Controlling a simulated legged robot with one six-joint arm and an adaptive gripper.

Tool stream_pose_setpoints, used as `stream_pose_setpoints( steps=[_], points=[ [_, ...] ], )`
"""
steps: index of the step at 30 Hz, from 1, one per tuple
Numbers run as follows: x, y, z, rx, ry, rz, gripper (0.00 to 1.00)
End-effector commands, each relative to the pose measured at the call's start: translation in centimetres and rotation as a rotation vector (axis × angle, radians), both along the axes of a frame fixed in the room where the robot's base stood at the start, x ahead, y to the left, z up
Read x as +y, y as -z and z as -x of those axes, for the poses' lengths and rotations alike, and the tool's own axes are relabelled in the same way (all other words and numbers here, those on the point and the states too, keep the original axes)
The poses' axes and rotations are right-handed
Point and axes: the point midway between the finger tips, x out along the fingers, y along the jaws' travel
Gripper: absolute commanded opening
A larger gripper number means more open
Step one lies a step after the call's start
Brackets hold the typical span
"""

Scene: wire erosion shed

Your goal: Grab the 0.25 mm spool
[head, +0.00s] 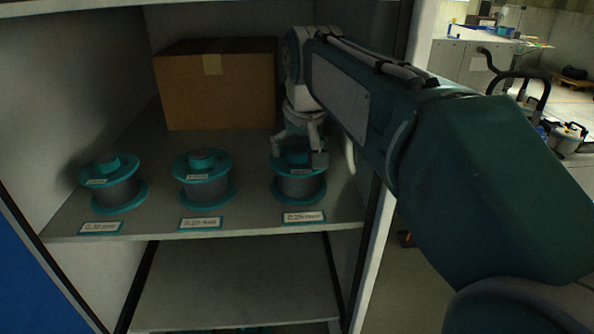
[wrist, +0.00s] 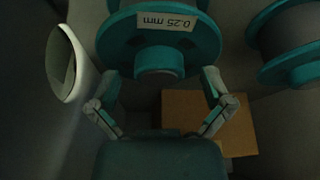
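The 0.25 mm spool (head: 298,187) has teal flanges and grey wire and stands upright at the right of the shelf. In the wrist view its top flange (wrist: 125,42) bears a "0.25 mm" label, seen upside down, and its hub (wrist: 158,62) sticks up from the flange. My gripper (head: 299,148) is over this spool. In the wrist view my gripper (wrist: 160,82) is open, one finger on each side of the hub, with gaps showing between fingers and hub. Whether the fingertips touch the flange is unclear.
Two similar spools stand to the left: the middle one (head: 203,180) and the far left one (head: 112,185). A cardboard box (head: 218,85) sits behind them. The shelf (head: 150,228) carries name tags along its front edge. The cabinet's right side wall is close to my gripper.

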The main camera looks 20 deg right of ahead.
Motion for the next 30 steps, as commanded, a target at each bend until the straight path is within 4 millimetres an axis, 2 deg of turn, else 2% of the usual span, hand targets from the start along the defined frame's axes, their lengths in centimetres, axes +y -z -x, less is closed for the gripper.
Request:
stream_pose_setpoints(
  steps=[1,2,3,5,6,17,23,30],
  points=[
    [0.0,0.0,0.0,0.000,0.000,0.000,0.78],
    [0.0,0.0,0.0,0.000,0.000,0.000,0.64],
    [0.0,0.0,0.0,0.000,0.000,0.000,0.47],
    [0.0,0.0,0.0,0.001,0.000,0.000,0.20],
    [0.0,0.0,0.0,0.001,0.000,0.000,0.02],
    [0.0,-0.1,0.0,-0.001,0.000,0.000,0.01],
    [0.0,-1.7,0.0,-0.003,0.000,0.000,0.01],
    [0.2,-1.8,3.6,-0.005,-0.001,0.001,0.01]
  ],
)
